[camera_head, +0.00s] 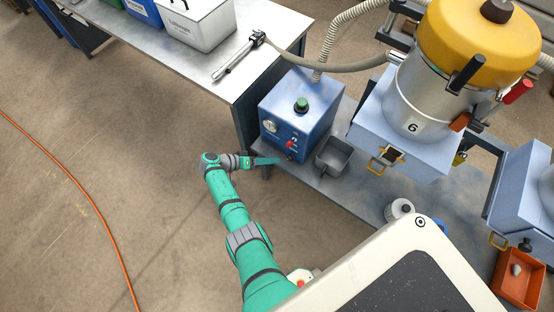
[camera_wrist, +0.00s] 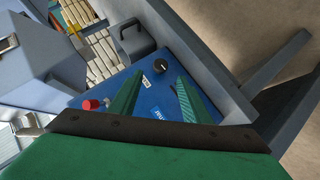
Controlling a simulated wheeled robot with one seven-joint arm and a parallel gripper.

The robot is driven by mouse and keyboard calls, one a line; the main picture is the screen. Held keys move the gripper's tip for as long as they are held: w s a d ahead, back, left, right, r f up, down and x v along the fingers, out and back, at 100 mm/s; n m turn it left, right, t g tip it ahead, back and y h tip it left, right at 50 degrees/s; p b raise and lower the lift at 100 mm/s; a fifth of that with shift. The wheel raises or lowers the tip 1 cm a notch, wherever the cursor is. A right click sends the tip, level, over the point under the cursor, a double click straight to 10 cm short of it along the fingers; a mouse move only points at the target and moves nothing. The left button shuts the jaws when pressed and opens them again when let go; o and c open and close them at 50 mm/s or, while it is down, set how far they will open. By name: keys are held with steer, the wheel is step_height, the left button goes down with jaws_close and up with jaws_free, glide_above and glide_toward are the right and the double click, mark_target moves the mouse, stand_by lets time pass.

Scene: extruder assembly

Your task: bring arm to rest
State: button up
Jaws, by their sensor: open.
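My green arm reaches up from the bottom of the head view. My gripper (camera_head: 278,161) is at its end, in front of the lower part of a blue control box (camera_head: 299,112). In the wrist view my gripper (camera_wrist: 154,88) shows two green fingers spread apart with nothing between them. I cannot tell whether the fingers touch the box.
A grey bin (camera_head: 333,157) stands right of the box. A yellow-topped metal hopper (camera_head: 417,95) is at upper right. An orange tray (camera_head: 518,279) is at lower right. A table (camera_head: 151,40) with crates is at upper left. An orange cable (camera_head: 82,191) crosses the open floor at left.

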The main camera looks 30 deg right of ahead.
steer(key=shift+v, duration=0.95)
steer(key=s+a+f+n+t+y, duration=0.6)
steer(key=s+a+f, duration=0.3)
steer(key=s+f, duration=0.45)
steer(key=s+a+r+n+t+y, duration=0.1)
steer(key=s+a+r+t+y, duration=0.15)
steer(key=s+a, duration=0.25)
steer(key=s+a+r+t+y, duration=0.1)
steer(key=s+a+r+t, duration=0.1)
steer(key=r, duration=1.1)
steer(key=s+a+r+n+t+y, duration=0.1)
steer(key=s+a+r+t, duration=0.2)
steer(key=s+r, duration=0.4)
steer(key=s+a+r+n+t+y, duration=0.1)
steer(key=s+a+r+t, duration=0.2)
steer(key=r, duration=1.7)
steer(key=shift+s+a+r+t, duration=0.2)
steer(key=shift+s+r+t, duration=0.1)
steer(key=shift+s+t, duration=0.55)
